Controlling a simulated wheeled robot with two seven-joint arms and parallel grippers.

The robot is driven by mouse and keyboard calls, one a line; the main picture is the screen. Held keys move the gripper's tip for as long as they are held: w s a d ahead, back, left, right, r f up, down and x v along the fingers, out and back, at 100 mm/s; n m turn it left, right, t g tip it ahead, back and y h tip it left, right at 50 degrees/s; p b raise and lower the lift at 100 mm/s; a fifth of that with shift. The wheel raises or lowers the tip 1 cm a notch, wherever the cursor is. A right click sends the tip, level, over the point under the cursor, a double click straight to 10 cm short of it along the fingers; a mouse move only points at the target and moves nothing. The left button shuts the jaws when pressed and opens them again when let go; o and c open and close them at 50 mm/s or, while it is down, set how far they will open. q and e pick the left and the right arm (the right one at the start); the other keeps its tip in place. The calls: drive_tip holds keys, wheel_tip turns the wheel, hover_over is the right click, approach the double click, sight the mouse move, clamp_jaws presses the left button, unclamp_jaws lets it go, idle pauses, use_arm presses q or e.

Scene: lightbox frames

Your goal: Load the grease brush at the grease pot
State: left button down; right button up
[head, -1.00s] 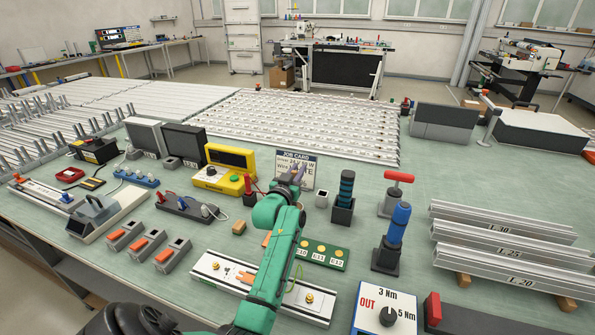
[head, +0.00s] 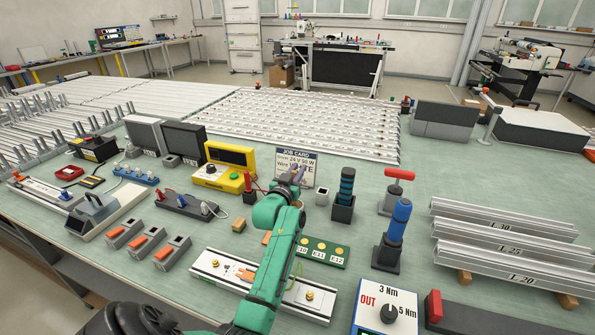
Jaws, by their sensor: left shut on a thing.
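My left arm, green, reaches in from the bottom. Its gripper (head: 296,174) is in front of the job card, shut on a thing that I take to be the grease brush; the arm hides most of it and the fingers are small. A small pale square cup (head: 322,196) with a dark opening stands just right of the gripper, apart from it; it may be the grease pot, but I cannot tell for sure. My right gripper is not in view.
The job card (head: 298,162) stands behind the gripper. A black holder with a ribbed teal-and-black handle (head: 346,186), a red T-handle tool (head: 398,176) and a blue-handled tool (head: 400,220) stand to the right. A yellow box (head: 231,157) is to the left. Aluminium profiles (head: 505,252) lie far right.

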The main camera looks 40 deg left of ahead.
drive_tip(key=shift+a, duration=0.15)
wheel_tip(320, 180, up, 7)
drive_tip(key=p, duration=0.6)
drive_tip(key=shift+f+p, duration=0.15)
drive_tip(key=shift+p, duration=0.2)
idle(0.4)
